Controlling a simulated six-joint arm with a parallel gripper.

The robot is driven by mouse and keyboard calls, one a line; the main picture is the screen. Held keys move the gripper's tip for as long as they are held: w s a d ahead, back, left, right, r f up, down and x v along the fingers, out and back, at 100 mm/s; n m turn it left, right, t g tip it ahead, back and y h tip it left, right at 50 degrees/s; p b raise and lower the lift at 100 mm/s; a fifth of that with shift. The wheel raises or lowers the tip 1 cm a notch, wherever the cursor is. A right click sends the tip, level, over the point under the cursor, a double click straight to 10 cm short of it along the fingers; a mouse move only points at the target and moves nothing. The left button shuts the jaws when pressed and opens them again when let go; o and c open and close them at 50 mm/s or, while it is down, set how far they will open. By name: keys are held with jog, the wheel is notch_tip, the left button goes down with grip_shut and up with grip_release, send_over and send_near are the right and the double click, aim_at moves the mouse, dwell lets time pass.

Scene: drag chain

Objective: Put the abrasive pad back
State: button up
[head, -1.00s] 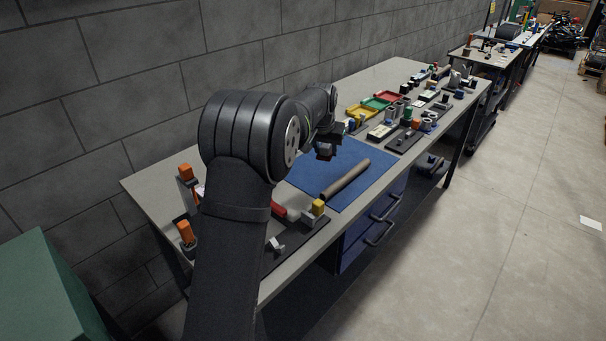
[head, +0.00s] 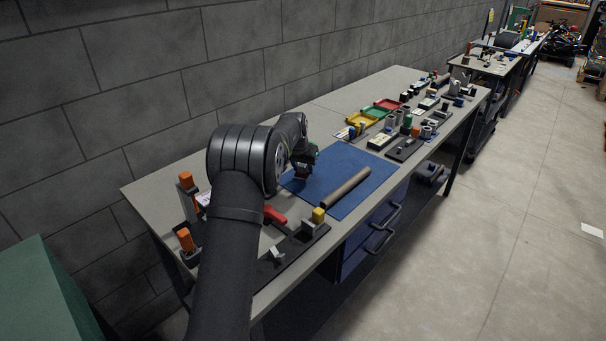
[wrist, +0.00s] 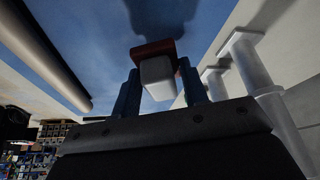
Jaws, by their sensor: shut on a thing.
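My gripper (wrist: 160,88) is shut on a small block with a pale grey body and a dark red-brown slab at its far end, which appears to be the abrasive pad (wrist: 152,49). The block sits between my two blue fingers in the wrist view, with a shadow on the blue surface beyond it. In the head view my gripper (head: 303,168) is over the left part of the blue mat (head: 335,165); the held pad cannot be made out there. The pad's storage place cannot be told for sure.
A brown tube (head: 345,188) lies across the mat, also at left in the wrist view (wrist: 45,50). Pale posts (wrist: 247,60) stand at right there. A red item (head: 274,214), a yellow-topped block (head: 318,215) and orange-topped holders (head: 187,181) stand nearer. Coloured trays (head: 362,118) are farther along.

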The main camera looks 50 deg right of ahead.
aim_at(303, 174)
jog(key=shift+f, duration=1.45)
jog(key=shift+f, duration=0.1)
jog(key=o, duration=1)
jog(key=shift+f, duration=0.1)
jog(key=shift+o, duration=0.2)
jog(key=v, duration=1.2)
